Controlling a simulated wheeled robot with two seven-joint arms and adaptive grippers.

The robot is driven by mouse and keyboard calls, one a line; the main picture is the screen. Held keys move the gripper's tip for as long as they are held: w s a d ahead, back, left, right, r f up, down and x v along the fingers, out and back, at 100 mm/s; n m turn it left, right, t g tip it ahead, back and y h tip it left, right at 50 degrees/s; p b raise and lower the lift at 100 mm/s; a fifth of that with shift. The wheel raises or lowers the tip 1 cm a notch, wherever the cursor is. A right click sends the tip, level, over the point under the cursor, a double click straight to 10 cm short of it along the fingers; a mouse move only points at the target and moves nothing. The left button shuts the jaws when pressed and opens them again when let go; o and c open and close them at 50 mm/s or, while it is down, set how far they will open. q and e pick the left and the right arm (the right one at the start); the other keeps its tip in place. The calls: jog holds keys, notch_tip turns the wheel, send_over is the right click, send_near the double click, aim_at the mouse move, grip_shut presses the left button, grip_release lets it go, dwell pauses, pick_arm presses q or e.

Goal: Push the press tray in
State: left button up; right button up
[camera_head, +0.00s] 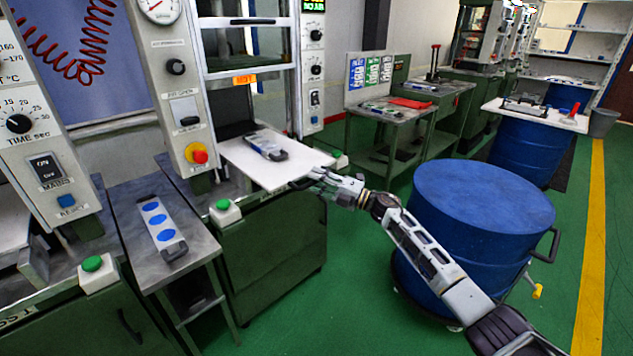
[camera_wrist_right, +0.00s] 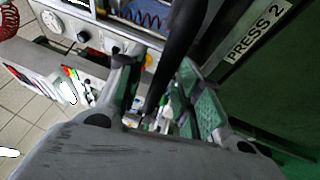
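The press tray (camera_head: 290,169) is a white plate pulled out of the middle press toward the front, with a mould (camera_head: 266,146) with a dark handle lying on it. A dark handle (camera_head: 301,183) sits at its front edge. My right gripper (camera_head: 322,181) is at this front edge, by the handle. In the right wrist view a dark bar (camera_wrist_right: 180,45), likely the handle, runs between the fingers of my right gripper (camera_wrist_right: 160,72). Gaps show beside the bar, so the fingers look open around it. My left gripper is out of view.
A side table (camera_head: 125,208) with a second mould (camera_head: 159,222) stands left. A green push button (camera_head: 223,205) sits on the press front near the tray. Green floor is open in front.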

jog(key=v, duration=1.2)
jog(key=shift+f, duration=0.1)
